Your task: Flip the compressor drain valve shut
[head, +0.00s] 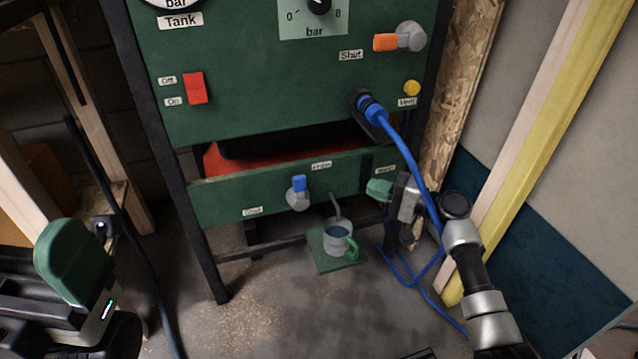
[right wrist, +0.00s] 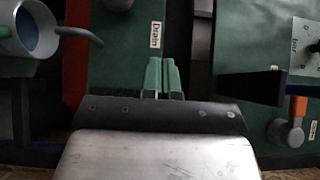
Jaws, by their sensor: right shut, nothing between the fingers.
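The drain valve (head: 297,199) is a grey knob with a blue handle (head: 299,183) on the lower green panel, in the head view.
A cup (head: 338,239) stands on a green mat (head: 327,262) below the drain spout (head: 336,207). A blue hose (head: 403,150) hangs close to my right arm. Above are an orange-handled valve (head: 398,39) and a red switch (head: 194,88). Timber (head: 530,130) stands at right.

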